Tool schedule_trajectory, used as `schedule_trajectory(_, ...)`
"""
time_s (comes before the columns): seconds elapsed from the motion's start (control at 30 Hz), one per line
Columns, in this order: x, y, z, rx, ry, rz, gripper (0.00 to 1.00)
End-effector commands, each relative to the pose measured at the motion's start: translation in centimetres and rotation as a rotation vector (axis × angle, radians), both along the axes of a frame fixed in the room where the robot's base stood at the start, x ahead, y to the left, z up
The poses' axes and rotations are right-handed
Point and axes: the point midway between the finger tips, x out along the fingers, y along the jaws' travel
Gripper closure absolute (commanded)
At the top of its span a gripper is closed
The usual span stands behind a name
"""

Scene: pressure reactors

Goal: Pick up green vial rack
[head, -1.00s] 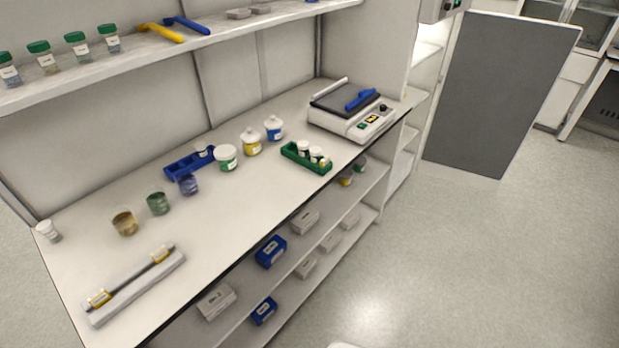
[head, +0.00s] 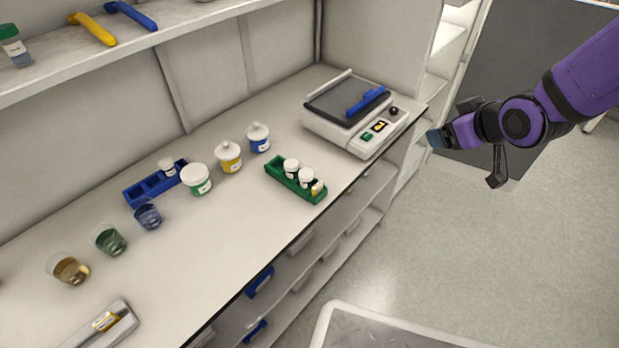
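The green vial rack (head: 309,194) lies on the white bench near its front edge, in front of the balance-like device. Its long side runs from back left to front right. It holds two upright white-capped vials (head: 306,178) and a smaller item with a yellowish top at the front end. My gripper (head: 466,157) is in the air at the upper right, past the bench's front edge and well to the right of the rack. Its fingers are spread apart with nothing between them.
The device (head: 357,115) with a blue tool on top stands behind the rack. Jars (head: 229,157) and a blue rack (head: 155,186) stand to the left, with beakers (head: 149,216) nearer. A shelf (head: 150,45) overhangs the back.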

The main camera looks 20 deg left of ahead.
Motion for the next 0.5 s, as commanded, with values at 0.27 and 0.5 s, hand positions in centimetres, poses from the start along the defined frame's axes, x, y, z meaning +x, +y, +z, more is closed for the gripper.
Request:
schedule_trajectory(0.27, -1.7, 7.5, -8.2, 0.126, -0.030, 0.220, 0.15)
schedule_trajectory(0.5, -5.4, 12.6, -14.2, 0.280, -0.044, 0.364, 0.15)
